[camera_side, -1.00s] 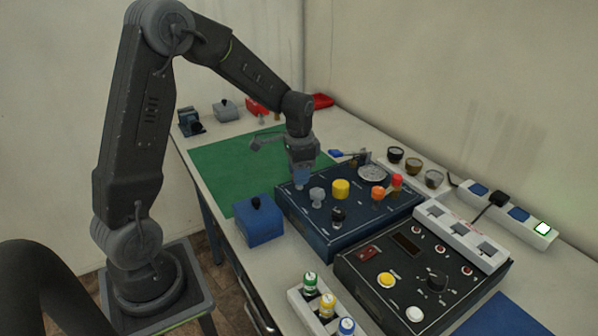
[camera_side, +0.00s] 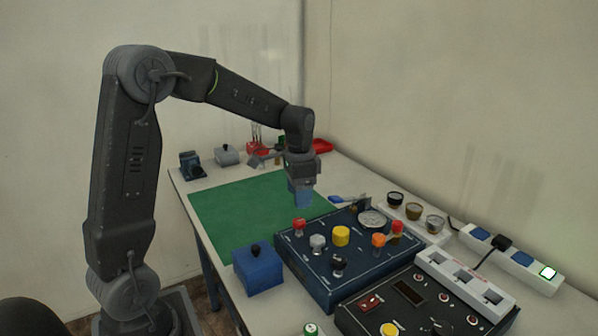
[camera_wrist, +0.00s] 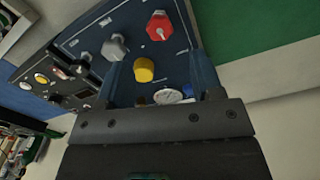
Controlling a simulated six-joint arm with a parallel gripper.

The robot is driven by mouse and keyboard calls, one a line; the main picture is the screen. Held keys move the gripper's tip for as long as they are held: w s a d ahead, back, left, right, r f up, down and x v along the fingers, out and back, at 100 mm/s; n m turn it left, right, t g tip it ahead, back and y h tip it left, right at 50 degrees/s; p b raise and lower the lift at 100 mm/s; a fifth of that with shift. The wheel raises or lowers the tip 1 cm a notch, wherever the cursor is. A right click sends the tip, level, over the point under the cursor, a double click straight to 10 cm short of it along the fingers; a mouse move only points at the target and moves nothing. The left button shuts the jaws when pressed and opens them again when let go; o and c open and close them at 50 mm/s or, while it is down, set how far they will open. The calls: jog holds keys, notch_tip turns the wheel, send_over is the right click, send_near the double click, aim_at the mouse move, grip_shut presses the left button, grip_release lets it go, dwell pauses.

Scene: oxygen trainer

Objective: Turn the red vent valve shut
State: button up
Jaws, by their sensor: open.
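The red valve knob (camera_side: 299,226) stands at the left far corner of the dark blue panel (camera_side: 330,290). In the wrist view the red knob (camera_wrist: 159,22) looks many-sided, with a pale mark on its face. My gripper (camera_side: 300,197) is above and slightly behind the red knob in the side view, apart from it. Its blue fingers are open and empty, pointing down. In the wrist view my gripper (camera_wrist: 160,80) shows its fingers on either side of the yellow knob (camera_wrist: 144,69), seen beyond them.
A grey knob (camera_side: 317,242), a black knob (camera_side: 338,264), an orange knob (camera_side: 378,241) and another red knob (camera_side: 397,227) crowd the panel. A blue box (camera_side: 258,270) stands to its left. The green mat (camera_side: 240,210) is mostly clear.

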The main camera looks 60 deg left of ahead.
notch_tip(320, 180, up, 6)
jog(key=shift+r, duration=0.15)
dwell(0.3)
jog(key=s+d+r+n+t, duration=0.1)
jog(key=s+d+n+t, duration=0.2)
jog(key=s+d, duration=1.2)
jog(key=s+t, duration=0.2)
jog(key=s, duration=0.1)
jog(key=shift+s+t, duration=0.2)
jog(key=shift+t, duration=0.1)
jog(key=shift+r, duration=0.1)
